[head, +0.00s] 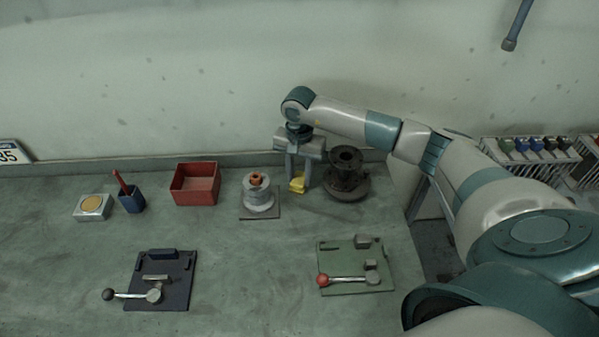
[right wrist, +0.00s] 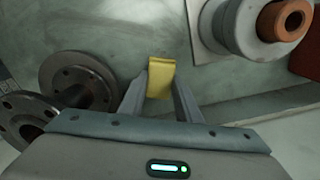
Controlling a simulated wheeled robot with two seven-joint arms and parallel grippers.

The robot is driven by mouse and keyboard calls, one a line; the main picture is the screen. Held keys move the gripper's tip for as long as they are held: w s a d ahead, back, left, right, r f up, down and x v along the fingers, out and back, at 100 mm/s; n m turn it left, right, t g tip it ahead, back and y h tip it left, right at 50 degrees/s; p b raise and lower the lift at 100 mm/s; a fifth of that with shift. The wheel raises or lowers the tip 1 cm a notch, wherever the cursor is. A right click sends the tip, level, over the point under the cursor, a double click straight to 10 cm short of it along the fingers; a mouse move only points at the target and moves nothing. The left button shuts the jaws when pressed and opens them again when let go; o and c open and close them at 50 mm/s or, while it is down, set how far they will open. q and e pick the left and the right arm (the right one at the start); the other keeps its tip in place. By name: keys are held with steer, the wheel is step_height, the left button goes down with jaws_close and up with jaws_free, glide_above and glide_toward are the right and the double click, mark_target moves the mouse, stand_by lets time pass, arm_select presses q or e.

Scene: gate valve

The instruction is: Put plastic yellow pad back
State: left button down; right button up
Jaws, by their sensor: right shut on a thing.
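The yellow pad (head: 297,183) is small and is held between the fingers of my right gripper (head: 299,180). In the right wrist view the pad (right wrist: 161,77) shows between the two fingertips of the gripper (right wrist: 162,84). The gripper points down at the back of the bench, between a grey round fitting with an orange-brown top (head: 257,192) on a square plate and a dark flanged valve body (head: 345,178). I cannot tell whether the pad touches the bench. My left gripper is not in view.
A red box (head: 195,184), a blue cup with a red stick (head: 131,195) and a white block with a yellow disc (head: 93,207) stand to the left. Two lever fixtures, dark blue (head: 162,280) and green (head: 355,266), lie at the front. The bench between them is clear.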

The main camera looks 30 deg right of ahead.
mark_target(299, 178)
steer(key=shift+f, duration=0.15)
steer(key=o, duration=1)
steer(key=shift+r, duration=0.2)
steer(key=shift+w+r, duration=0.1)
step_height(299, 178, up, 12)
steer(key=b, duration=0.5)
